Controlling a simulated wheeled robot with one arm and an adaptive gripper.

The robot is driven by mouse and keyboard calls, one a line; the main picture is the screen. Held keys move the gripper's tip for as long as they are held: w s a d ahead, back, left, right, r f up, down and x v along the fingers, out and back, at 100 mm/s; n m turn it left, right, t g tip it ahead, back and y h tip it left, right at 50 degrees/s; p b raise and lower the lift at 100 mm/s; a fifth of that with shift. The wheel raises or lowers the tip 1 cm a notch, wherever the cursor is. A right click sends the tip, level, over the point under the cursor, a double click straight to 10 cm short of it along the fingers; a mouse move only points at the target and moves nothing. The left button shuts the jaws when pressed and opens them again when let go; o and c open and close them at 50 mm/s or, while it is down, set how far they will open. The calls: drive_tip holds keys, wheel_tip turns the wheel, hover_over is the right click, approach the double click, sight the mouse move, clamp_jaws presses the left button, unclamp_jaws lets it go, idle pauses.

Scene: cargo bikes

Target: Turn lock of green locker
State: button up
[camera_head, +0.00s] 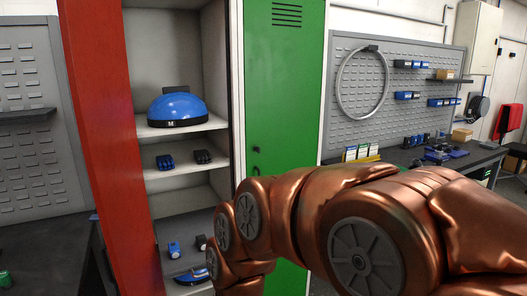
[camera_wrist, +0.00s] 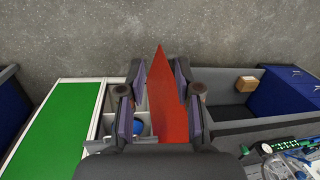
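The green locker (camera_head: 286,100) stands shut in the head view, with vent slots at its top. A small dark lock (camera_head: 256,171) shows near the left edge of its door, just above my copper arm, with another small dark fitting (camera_head: 256,150) above it. My arm covers the door's lower part. In the wrist view the green surface (camera_wrist: 52,135) is at the left, and the lock cannot be made out. My gripper (camera_wrist: 160,72) is open there, its fingers wide apart, with a red door showing between them. My gripper is not visible in the head view.
The red locker door (camera_head: 100,120) stands open at the left. The open compartment's shelves hold a blue helmet (camera_head: 178,107), dark gloves (camera_head: 203,157) and small blue items. A workbench (camera_head: 470,160) and pegboard (camera_head: 400,90) are at the right. A dark bench (camera_head: 45,255) is at the lower left.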

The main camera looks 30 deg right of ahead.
drive_tip(key=w+a+r+t+y+b, duration=0.15)
drive_tip(key=w+r, duration=0.25)
drive_tip(key=w, duration=0.7)
drive_tip(key=w+a+r+t+y, duration=0.2)
drive_tip(key=w+a+r+y, duration=0.1)
drive_tip(key=w, duration=0.9)
drive_tip(key=w+d+r+m+t+y, duration=0.15)
drive_tip(key=w+d, duration=0.25)
drive_tip(key=w, duration=0.6)
drive_tip(key=w+d+r+t, duration=0.3)
drive_tip(key=w+d, duration=0.1)
drive_tip(key=w, duration=0.6)
drive_tip(key=w+d+m+t+b, duration=0.1)
drive_tip(key=w+d+t, duration=0.1)
drive_tip(key=w+d, duration=0.6)
drive_tip(key=t+h+b, duration=0.3)
drive_tip(key=t+h, duration=0.5)
drive_tip(key=h, duration=0.1)
approach(257, 149)
drive_tip(key=shift+n, duration=0.45)
drive_tip(key=shift+w+d+p, duration=0.2)
drive_tip(key=shift+w+p, duration=1.2)
drive_tip(key=shift+w, duration=0.65)
drive_tip(key=shift+w+d+p, duration=0.25)
drive_tip(key=shift+w+p, duration=1.15)
drive_tip(key=shift+w, duration=0.65)
